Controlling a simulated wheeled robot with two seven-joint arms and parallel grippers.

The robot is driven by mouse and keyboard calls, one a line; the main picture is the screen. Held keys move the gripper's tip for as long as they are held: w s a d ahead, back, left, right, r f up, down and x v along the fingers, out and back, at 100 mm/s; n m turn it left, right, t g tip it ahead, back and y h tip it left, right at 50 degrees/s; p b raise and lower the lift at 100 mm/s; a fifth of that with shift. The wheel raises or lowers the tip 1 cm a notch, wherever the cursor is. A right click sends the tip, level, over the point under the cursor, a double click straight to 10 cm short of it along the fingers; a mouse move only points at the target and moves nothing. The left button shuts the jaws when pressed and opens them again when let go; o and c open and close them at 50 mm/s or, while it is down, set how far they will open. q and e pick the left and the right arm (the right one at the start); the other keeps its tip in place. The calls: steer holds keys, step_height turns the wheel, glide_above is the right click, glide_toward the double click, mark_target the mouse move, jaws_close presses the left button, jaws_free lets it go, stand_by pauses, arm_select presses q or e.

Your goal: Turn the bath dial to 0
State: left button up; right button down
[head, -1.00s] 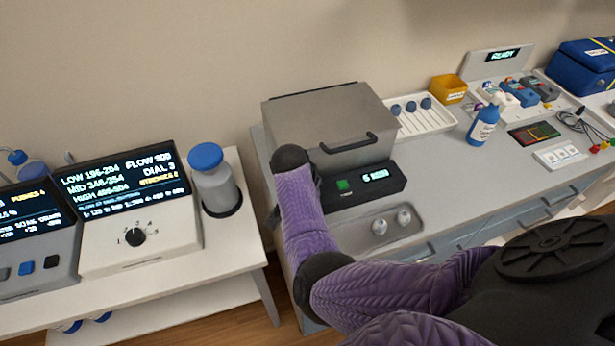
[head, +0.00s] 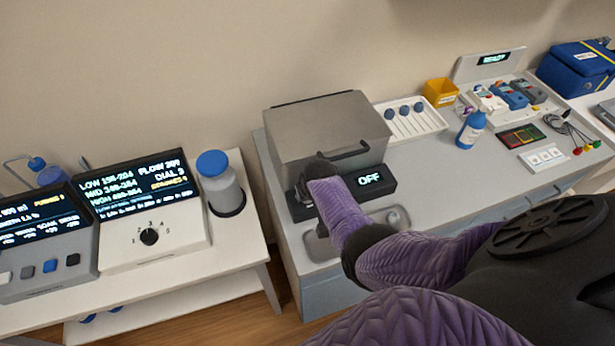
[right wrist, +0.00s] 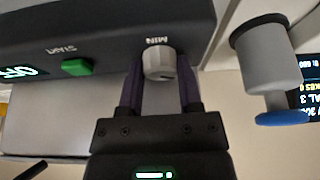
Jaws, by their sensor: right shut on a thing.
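The bath (head: 325,130) is a grey metal box with a handled lid on the left end of the grey bench. Its black front panel display (head: 370,180) reads OFF. It also shows upside down in the right wrist view (right wrist: 18,72). The grey dial (right wrist: 158,62), marked MIN, is on the same panel beyond the green START button (right wrist: 77,67). My right gripper (right wrist: 160,85) is shut on the dial, one purple finger on each side. In the head view my right arm hides the dial and the button. My left gripper is out of view.
A white table (head: 180,265) on the left holds a dial console (head: 150,225) and a grey bottle with a blue cap (head: 218,180). On the bench are a white tray (head: 415,130), a blue bottle (head: 472,130) and a yellow bin (head: 440,92). The bench middle is fairly clear.

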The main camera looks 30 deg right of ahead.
steer(key=shift+n, duration=0.5)
steer(key=c, duration=0.6)
jaws_free()
steer(key=shift+o, duration=0.2)
steer(key=d+p+v, duration=0.1)
steer(key=p+v, duration=0.6)
steer(key=v, duration=0.3)
steer(key=shift+a, duration=0.25)
steer(key=shift+s, duration=0.15)
